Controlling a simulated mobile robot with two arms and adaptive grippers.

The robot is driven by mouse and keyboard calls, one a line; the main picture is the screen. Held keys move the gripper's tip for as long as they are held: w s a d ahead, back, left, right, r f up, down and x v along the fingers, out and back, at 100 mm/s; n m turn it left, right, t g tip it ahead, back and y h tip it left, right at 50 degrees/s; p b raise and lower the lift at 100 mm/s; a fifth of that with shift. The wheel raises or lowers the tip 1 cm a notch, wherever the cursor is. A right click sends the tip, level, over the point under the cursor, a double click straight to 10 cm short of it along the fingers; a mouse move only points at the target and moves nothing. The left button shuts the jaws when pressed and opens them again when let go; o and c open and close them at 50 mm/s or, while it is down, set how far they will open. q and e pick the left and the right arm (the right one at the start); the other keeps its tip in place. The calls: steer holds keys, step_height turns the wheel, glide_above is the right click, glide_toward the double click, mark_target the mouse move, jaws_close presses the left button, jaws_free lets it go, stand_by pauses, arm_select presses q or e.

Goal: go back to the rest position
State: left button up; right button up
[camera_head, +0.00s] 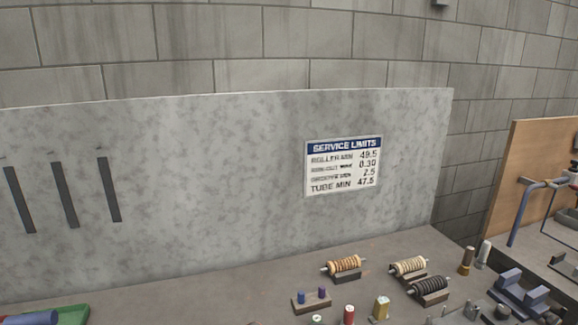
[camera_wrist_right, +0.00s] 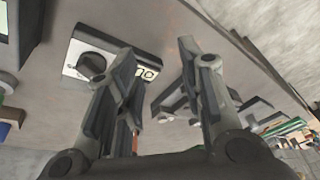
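My right gripper (camera_wrist_right: 157,58) shows in the right wrist view with its two dark fingers spread apart. It is open, and nothing is held between the fingers. Beyond the fingers is a grey surface with a device (camera_wrist_right: 112,58) that has a dark round knob and a small lit display, partly hidden by the left finger. Neither of my grippers shows in the head view, and my left gripper is in no view.
In the head view a grey bench (camera_head: 215,290) carries several wound rollers on stands, one of them an orange roller (camera_head: 344,264). A blue-pegged block (camera_head: 312,300) stands nearby. A green tray (camera_head: 74,314) is at the lower left. A sign (camera_head: 343,166) hangs on the back panel.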

steer(key=s+d+f+m+t+h, duration=0.2)
steer(key=s+d+m, duration=0.4)
steer(key=s+d, duration=0.4)
steer(key=s+d+f+m+t+h, duration=0.15)
steer(key=s+d+m, duration=0.5)
steer(key=d, duration=0.65)
steer(key=s+f+n+g+b, duration=0.1)
steer(key=s+f+b, duration=0.1)
steer(key=f, duration=1.4)
steer(key=s+f+n+g+b, duration=0.1)
steer(key=f+b, duration=0.1)
steer(key=f, duration=1.3)
steer(key=s+d+f+g+b, duration=0.1)
steer(key=s+d+f+b, duration=0.1)
steer(key=s+f, duration=1.5)
steer(key=shift+f+b, duration=0.35)
steer(key=shift+f, duration=0.3)
